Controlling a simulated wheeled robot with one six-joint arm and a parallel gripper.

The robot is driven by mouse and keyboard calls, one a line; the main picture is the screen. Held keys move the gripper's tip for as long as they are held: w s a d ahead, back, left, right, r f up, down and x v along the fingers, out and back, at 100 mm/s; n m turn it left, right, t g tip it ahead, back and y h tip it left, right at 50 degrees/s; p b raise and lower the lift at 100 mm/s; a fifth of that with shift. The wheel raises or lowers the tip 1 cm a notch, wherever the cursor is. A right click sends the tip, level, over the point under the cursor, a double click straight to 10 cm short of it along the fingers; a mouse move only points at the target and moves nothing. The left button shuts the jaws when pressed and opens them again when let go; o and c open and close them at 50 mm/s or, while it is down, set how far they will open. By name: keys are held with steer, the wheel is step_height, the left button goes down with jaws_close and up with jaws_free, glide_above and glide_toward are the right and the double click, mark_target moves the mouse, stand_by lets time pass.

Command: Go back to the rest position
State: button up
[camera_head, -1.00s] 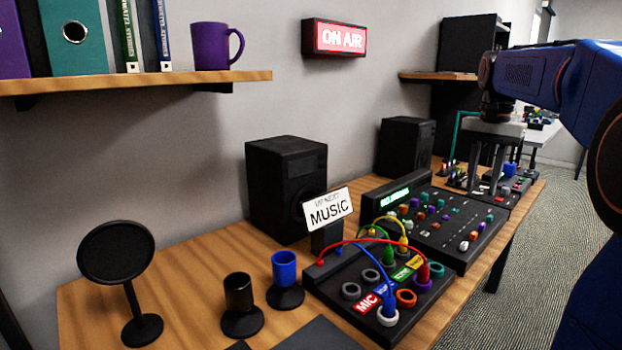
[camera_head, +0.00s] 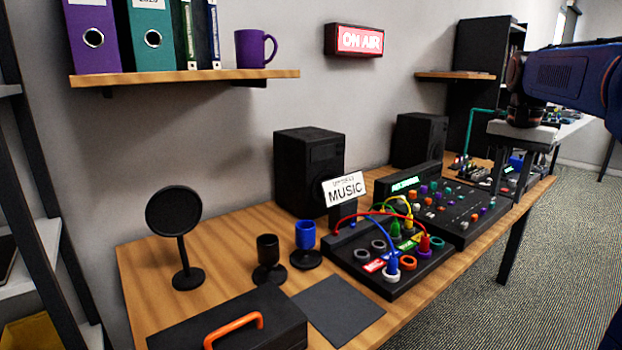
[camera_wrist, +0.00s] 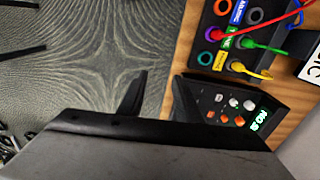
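My gripper (camera_wrist: 158,95) hangs over the desk's front edge, high at the right in the head view. In the wrist view its two dark fingers stand apart with nothing between them, and the floor shows through the gap. The patch box (camera_head: 372,281) sits on the desk, well left of my gripper. Red (camera_head: 423,242), blue (camera_head: 393,264), green (camera_head: 396,229) and yellow (camera_head: 408,226) plugs stand in its sockets, with cables arching back over the box. A MUSIC sign (camera_head: 345,189) stands behind it.
The mixer (camera_head: 445,215) is beside the patch box. Two speakers (camera_head: 309,170) (camera_head: 417,140) stand behind. A round black pop filter (camera_head: 173,212), two cups on stands (camera_head: 268,255) (camera_head: 306,236), a dark mat (camera_head: 338,309) and a case with an orange handle (camera_head: 233,329) occupy the left.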

steer(key=s+a+f+n+t, duration=0.1)
steer(key=s+a+f+n, duration=0.2)
steer(key=s+a+f, duration=0.2)
steer(key=s+a+f+n+t, duration=0.2)
steer(key=s+a+f, duration=0.4)
steer(key=s+f, duration=0.3)
steer(key=s+a+f+n+t, duration=0.1)
steer(key=s+a+f+n, duration=0.4)
steer(key=s+f, duration=0.3)
steer(key=s, duration=0.4)
steer(key=shift+a+t, duration=0.25)
steer(key=shift+t, duration=0.05)
steer(key=shift+s, duration=0.1)
stand_by(1.6)
